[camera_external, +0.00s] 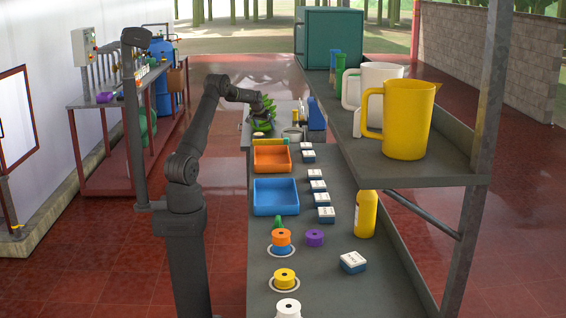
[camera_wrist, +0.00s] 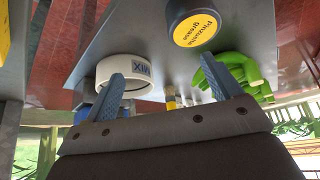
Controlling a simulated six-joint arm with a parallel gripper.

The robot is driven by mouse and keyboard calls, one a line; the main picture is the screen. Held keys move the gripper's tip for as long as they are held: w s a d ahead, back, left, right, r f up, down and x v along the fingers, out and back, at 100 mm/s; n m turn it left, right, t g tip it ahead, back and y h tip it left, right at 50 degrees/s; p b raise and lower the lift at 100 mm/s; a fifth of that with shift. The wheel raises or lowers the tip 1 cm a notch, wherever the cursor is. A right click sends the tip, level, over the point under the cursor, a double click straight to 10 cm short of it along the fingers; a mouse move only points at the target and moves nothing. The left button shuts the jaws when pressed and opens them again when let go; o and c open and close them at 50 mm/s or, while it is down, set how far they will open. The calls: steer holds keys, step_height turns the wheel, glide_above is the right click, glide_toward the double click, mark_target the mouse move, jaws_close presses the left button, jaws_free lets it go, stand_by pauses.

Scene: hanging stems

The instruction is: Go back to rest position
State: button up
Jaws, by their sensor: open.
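My gripper (camera_external: 267,112) is at the end of my arm, stretched out over the far end of the grey bench. In the wrist view my gripper (camera_wrist: 165,83) shows two blue-grey fingers spread wide apart, with nothing held between them. A bunch of green bananas (camera_external: 259,127) is right at the gripper in the external view, partly hidden by it. In the wrist view the green bananas (camera_wrist: 245,75) lie behind the right finger. A white round container marked MIX (camera_wrist: 122,68) is behind the left finger. I cannot tell whether the fingers touch either.
A yellow-lidded grease can (camera_wrist: 196,30) is near the fingers. On the bench (camera_external: 335,285) are an orange tray (camera_external: 272,158), a blue tray (camera_external: 276,196), colored spools and several small boxes. A raised shelf (camera_external: 440,165) with a yellow jug (camera_external: 405,120) stands at right. Open floor lies left.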

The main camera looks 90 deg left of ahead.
steer(key=w+d+r+m, duration=0.1)
steer(key=w+d+m, duration=0.1)
steer(key=w+d, duration=0.5)
steer(key=w+d+r+m+t+h, duration=0.1)
steer(key=w+d+m, duration=0.1)
steer(key=w+d, duration=0.6)
steer(key=w+d+r+m+t+h, duration=0.1)
steer(key=w+d, duration=0.7)
steer(key=d, duration=0.2)
steer(key=shift+w+r+m, duration=0.25)
steer(key=shift+r+m, duration=0.1)
steer(key=shift+m, duration=0.05)
steer(key=w+d+m+h, duration=0.1)
steer(key=w+d+m, duration=0.2)
steer(key=d, duration=1.1)
steer(key=w+d+m+t+h, duration=0.1)
steer(key=w+d+m+h, duration=0.1)
steer(key=w+d, duration=0.6)
steer(key=d+m, duration=0.1)
steer(key=d, duration=0.5)
steer(key=shift+w+d+m+h, duration=0.15)
steer(key=shift+d+m+h, duration=0.15)
steer(key=shift+d+m, duration=0.1)
